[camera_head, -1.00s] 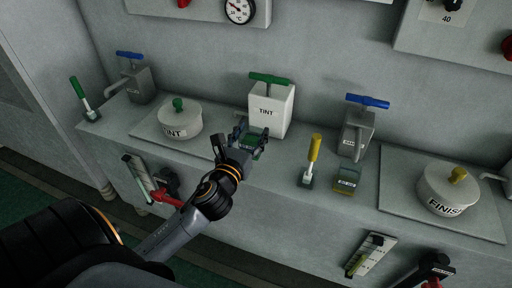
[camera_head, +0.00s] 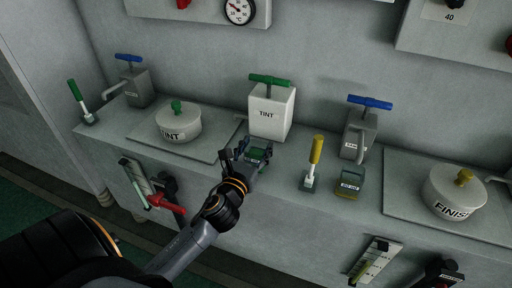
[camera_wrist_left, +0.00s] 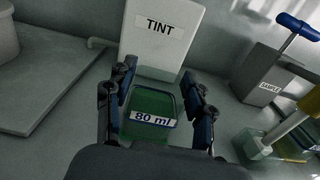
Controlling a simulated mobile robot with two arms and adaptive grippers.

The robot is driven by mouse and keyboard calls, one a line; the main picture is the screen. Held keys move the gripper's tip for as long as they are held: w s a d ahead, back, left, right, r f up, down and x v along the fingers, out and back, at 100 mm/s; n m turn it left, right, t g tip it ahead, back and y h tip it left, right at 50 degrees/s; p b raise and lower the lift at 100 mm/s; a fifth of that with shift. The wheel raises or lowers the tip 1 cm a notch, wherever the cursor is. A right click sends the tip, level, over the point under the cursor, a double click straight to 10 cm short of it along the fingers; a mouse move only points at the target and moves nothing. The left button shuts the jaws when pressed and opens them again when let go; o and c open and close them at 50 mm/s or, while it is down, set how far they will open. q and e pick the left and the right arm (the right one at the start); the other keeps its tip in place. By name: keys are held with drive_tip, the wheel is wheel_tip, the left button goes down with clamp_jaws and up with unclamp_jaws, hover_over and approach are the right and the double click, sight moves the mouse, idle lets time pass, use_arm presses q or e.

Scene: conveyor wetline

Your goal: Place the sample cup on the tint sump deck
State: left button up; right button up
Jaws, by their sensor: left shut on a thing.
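In the head view the left gripper (camera_head: 256,152) is shut on this cup (camera_head: 259,155), in front of the white TINT box (camera_head: 271,112). Whether the cup's base touches the bench is hidden. The tint sump deck (camera_head: 205,151), a flat slab bearing the lidded TINT pot (camera_head: 179,123), lies to the left of the gripper. My right gripper is not in view.
A yellow-handled lever (camera_head: 313,163) and a second small cup (camera_head: 349,184) stand to the right, near the grey sample pump (camera_head: 358,136). A FINISH pot (camera_head: 455,190) is at far right. A red-handled valve (camera_head: 169,202) hangs on the bench front.

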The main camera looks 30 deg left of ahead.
use_arm(q)
drive_tip(key=o, duration=1.2)
